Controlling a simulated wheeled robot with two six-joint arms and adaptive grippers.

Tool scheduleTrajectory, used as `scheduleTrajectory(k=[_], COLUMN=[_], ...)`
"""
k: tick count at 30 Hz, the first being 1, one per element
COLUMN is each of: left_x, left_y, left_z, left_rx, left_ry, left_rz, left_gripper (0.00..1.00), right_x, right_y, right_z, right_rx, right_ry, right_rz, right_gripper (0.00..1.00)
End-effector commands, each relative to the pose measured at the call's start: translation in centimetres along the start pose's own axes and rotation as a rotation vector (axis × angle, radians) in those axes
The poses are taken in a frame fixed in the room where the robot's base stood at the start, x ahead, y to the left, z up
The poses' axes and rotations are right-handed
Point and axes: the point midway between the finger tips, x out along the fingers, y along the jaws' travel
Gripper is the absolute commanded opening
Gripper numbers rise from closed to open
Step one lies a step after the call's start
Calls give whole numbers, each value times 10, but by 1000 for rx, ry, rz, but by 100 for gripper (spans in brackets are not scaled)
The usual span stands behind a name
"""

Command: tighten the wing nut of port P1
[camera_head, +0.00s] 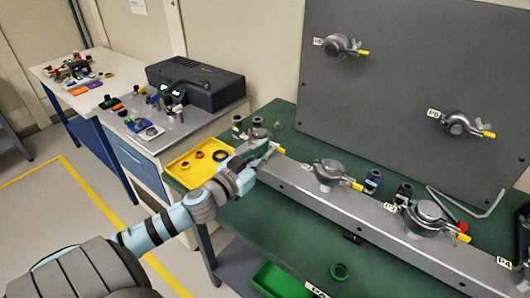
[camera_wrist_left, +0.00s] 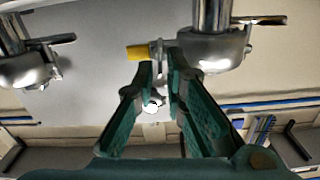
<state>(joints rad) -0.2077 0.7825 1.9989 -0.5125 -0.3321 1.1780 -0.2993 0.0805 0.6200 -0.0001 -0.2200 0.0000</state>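A grey beam (camera_head: 296,182) carries a row of round metal clamped ports with yellow-tipped wing nuts. The port at its left end, taken as P1 (camera_head: 258,134), is partly hidden by my left gripper; I see no readable label on it. My left gripper (camera_head: 264,150) is at its wing nut. In the left wrist view the port's metal body (camera_wrist_left: 216,48) is just right of the fingertips. The yellow tip (camera_wrist_left: 138,52) is at the left, and the silver wing nut (camera_wrist_left: 160,60) lies between the green fingers; contact is unclear. My right gripper is not in view.
Further ports, one (camera_head: 328,173) and another (camera_head: 425,216), stand along the beam to the right. A grey panel (camera_head: 400,95) with two more ports rises behind. A yellow tray (camera_head: 186,181) lies left of my gripper; a green bin (camera_head: 280,283) is below.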

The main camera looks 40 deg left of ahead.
Motion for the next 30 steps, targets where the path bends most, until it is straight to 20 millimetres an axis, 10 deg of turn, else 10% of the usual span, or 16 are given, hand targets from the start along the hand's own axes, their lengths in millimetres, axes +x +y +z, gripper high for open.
scheduleTrajectory(k=[30], left_x=[0], left_y=[2], left_z=[0], left_rx=[198], left_ry=[-3], left_rz=[-1], left_gripper=[0], right_x=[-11], right_y=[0], right_z=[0], right_rx=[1], right_ry=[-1], right_rz=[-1], right_gripper=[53])
